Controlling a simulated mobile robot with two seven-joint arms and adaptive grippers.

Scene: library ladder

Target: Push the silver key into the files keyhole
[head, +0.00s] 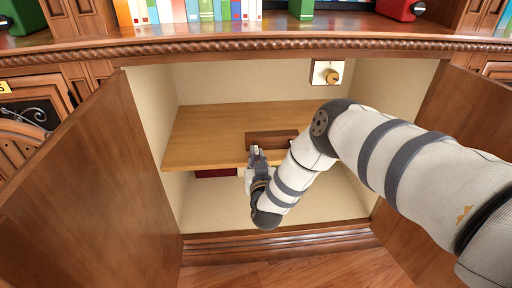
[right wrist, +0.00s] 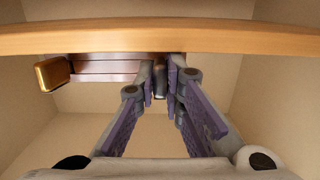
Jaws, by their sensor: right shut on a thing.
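My right gripper (head: 256,156) reaches into the open cabinet, at the front edge of its wooden shelf. In the right wrist view its fingers (right wrist: 161,84) are closed together on a small dark silvery piece (right wrist: 159,76), which I take for the silver key. The fingers hide most of it, so its shape and tilt cannot be told. No keyhole marked files can be made out in either view. My left gripper is not in view.
The shelf (head: 205,130) carries a brown block (head: 270,139). A dark red thing (head: 215,173) is under it; a gold-coloured block (right wrist: 52,73) shows there in the wrist view. A brass knob (head: 331,76) is on the back wall. Open doors (head: 100,180) flank the cabinet.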

